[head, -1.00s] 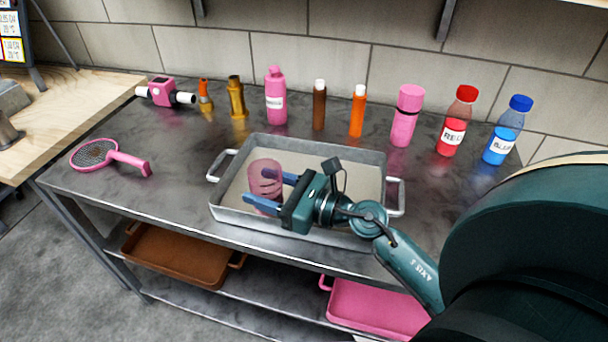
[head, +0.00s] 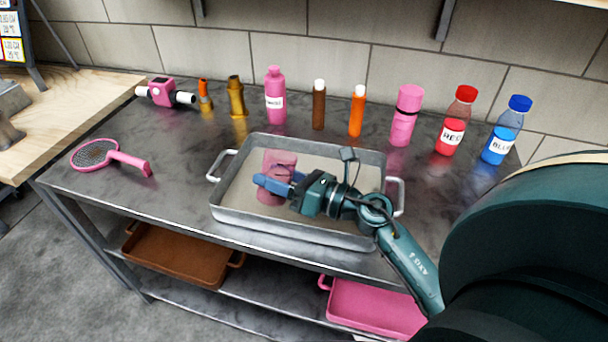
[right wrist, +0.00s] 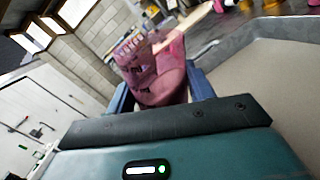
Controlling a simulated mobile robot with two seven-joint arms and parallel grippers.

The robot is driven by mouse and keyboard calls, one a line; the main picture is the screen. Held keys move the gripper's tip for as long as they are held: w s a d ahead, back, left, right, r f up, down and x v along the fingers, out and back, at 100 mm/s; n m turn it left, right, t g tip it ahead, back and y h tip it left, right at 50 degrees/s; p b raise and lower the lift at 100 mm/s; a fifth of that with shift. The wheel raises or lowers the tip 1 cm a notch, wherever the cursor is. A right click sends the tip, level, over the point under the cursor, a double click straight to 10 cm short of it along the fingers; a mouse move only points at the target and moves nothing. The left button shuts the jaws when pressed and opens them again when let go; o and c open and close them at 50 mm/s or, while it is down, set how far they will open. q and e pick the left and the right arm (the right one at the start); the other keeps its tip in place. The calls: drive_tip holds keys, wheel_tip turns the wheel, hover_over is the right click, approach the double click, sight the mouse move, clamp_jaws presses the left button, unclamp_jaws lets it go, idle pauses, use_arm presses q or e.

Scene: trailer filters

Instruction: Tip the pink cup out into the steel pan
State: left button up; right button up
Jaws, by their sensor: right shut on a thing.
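The translucent pink cup (head: 281,160) is over the left part of the steel pan (head: 290,231) in the head view. My right gripper (head: 272,184) comes from the right with its blue fingers closed around the cup's sides. The gripper is rolled, and one finger crosses in front of the cup. In the right wrist view the cup (right wrist: 163,80) sits between the two fingers. How far the cup is tilted, what it holds, and its height above the pan floor are hard to tell. The visible pan floor is plain beige. My left gripper is not in view.
Several bottles stand along the back, including a labelled pink bottle (head: 276,97), a red one (head: 458,122) and a blue one (head: 505,131). A pink strainer (head: 112,156) lies at left. Brown (head: 180,255) and pink (head: 375,307) trays sit on the shelf below. The counter left of the pan is mostly clear.

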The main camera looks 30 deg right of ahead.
drive_tip(key=shift+w+d+m, duration=0.3)
drive_tip(key=shift+d+m, duration=0.3)
drive_tip(key=shift+m, duration=0.5)
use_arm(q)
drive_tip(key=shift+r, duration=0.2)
use_arm(e)
drive_tip(key=shift+m+t, duration=0.3)
use_arm(q)
drive_tip(key=shift+p, duration=0.3)
use_arm(e)
drive_tip(key=shift+d, duration=0.1)
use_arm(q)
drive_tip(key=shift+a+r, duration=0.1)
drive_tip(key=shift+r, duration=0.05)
use_arm(e)
drive_tip(key=shift+m, duration=0.7)
use_arm(q)
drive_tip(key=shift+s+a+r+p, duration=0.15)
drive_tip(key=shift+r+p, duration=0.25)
drive_tip(key=shift+p, duration=0.75)
use_arm(e)
drive_tip(key=shift+r+m+t, duration=0.3)
drive_tip(key=shift+r+m, duration=0.2)
drive_tip(key=shift+m, duration=0.5)
